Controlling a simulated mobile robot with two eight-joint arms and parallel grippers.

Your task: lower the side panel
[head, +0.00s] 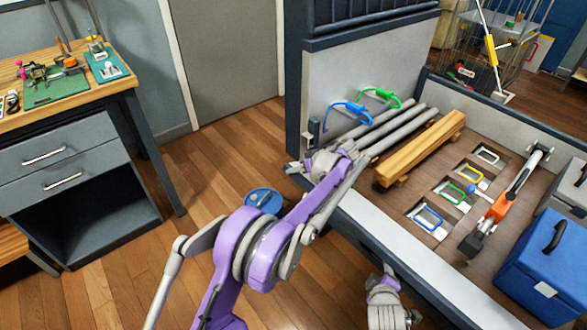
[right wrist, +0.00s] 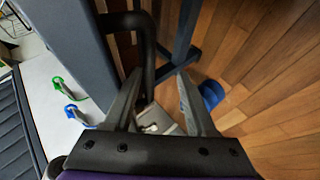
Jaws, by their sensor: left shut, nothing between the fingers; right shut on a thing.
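My left gripper (head: 318,163) is shut and empty by the panel's far front corner, close to a small dark latch (head: 312,132) on the corner post. Whether it touches the latch I cannot tell. My right gripper (head: 388,300) is low on the panel's outer side. In the right wrist view my right gripper (right wrist: 160,95) is shut on a black bar handle (right wrist: 148,45) beside the panel's dark rail (right wrist: 75,50). The fingers' contact is partly hidden.
The bed holds grey pipes (head: 385,132), a wooden beam (head: 425,148), an orange tool (head: 500,207) and a blue box (head: 545,262). Blue (head: 350,115) and green hooks hang on the front wall. A blue bucket (head: 263,200) stands on the floor. A workbench (head: 70,170) is at left.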

